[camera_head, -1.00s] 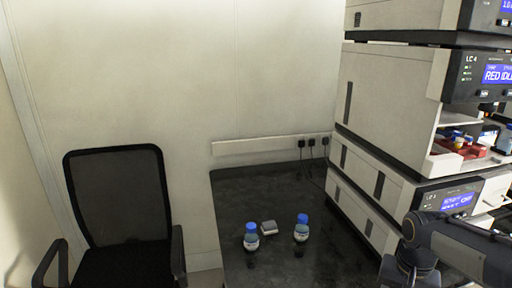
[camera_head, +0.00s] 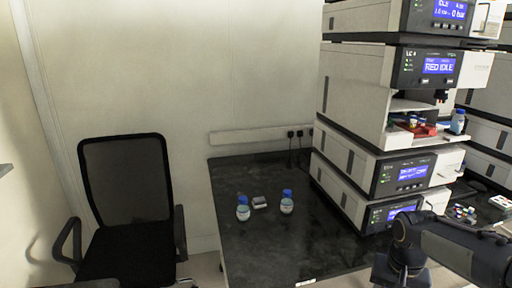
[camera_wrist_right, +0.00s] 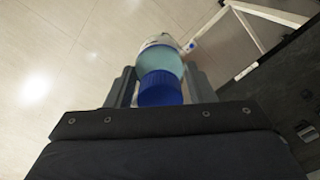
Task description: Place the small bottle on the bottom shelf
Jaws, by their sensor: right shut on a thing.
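My right gripper (camera_wrist_right: 160,82) is shut on a small bottle (camera_wrist_right: 162,58) with a blue cap and pale blue body. In the right wrist view the cap faces the camera, with grey fingers on either side and pale floor tiles beyond. In the head view my right arm is at the lower right, and the gripper and held bottle cannot be made out. An open shelf compartment (camera_head: 405,104) in the instrument stack holds a red tray (camera_head: 424,130) and a bottle (camera_head: 458,122). I cannot tell whether it is the bottom shelf. My left gripper is out of view.
Two blue-capped bottles (camera_head: 243,211) (camera_head: 287,205) and a small white box (camera_head: 259,202) stand on the black bench (camera_head: 265,250). The instrument stack (camera_head: 362,85) rises at the right. A black chair (camera_head: 126,185) stands left of the bench, and bare floor shows in the wrist view.

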